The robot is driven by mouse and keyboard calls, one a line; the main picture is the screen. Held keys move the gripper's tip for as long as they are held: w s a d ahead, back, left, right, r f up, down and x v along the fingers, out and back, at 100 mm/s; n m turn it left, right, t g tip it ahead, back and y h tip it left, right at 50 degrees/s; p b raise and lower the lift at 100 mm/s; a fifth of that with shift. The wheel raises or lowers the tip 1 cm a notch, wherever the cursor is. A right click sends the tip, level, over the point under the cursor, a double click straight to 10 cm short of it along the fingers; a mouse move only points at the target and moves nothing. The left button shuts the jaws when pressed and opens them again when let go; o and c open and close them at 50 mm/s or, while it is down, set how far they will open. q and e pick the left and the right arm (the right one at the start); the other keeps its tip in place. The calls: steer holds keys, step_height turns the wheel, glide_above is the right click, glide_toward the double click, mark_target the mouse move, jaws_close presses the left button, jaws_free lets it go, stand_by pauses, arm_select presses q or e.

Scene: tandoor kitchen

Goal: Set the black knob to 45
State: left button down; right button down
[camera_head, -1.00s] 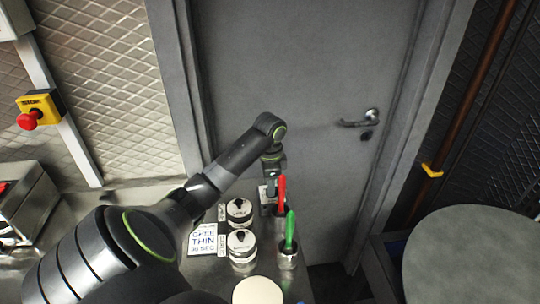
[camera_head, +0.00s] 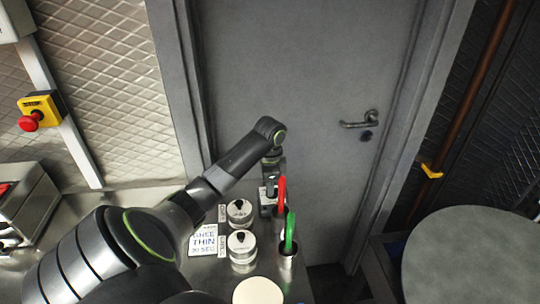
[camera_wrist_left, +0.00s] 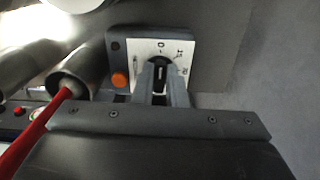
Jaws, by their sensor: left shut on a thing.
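The black knob (camera_wrist_left: 160,66) sits on a white marked plate (camera_wrist_left: 136,58) on a dark box in the left wrist view. Its marks are too small to read surely. My left gripper (camera_wrist_left: 160,75) is shut on the knob, one finger on each side, and the fingers hide part of it. In the head view my left gripper (camera_head: 270,182) reaches down at the far end of the counter, and the knob cannot be made out there. My right gripper is not in view.
Cups with a red-handled tool (camera_head: 281,193) and a green-handled tool (camera_head: 289,232) stand close by. Two white jars (camera_head: 240,219) (camera_head: 242,254) with black lid knobs and a sign (camera_head: 203,241) are left of them. A grey door (camera_head: 300,70) stands behind.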

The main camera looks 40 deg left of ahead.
arm_select(q)
steer(key=m+p, duration=0.1)
steer(key=m, duration=0.1)
steer(key=shift+r+m+p, duration=0.15)
steer(key=shift+m+p, duration=0.15)
steer(key=shift+m, duration=0.1)
steer(key=m+p, duration=0.1)
steer(key=m, duration=0.2)
steer(key=shift+w+a+m, duration=0.1)
steer(key=shift+w+m, duration=0.05)
steer(key=shift+m, duration=0.15)
steer(key=m+p, duration=0.1)
steer(key=m, duration=0.2)
steer(key=shift+w+m, duration=0.15)
steer(key=shift+m, duration=0.15)
steer(key=m+p, duration=0.1)
steer(key=m, duration=0.3)
steer(key=shift+w, duration=0.1)
steer(key=m, duration=0.5)
steer(key=shift+w, duration=0.15)
steer(key=m, duration=0.3)
steer(key=shift+d+m+b, duration=0.2)
steer(key=shift+m+b, duration=0.1)
steer(key=shift+w+f+m+b, duration=0.1)
steer(key=shift+f+m+b, duration=0.1)
steer(key=shift+m+b, duration=1)
steer(key=shift+m, duration=0.6)
steer(key=shift+d+r, duration=0.1)
steer(key=shift+r, duration=0.05)
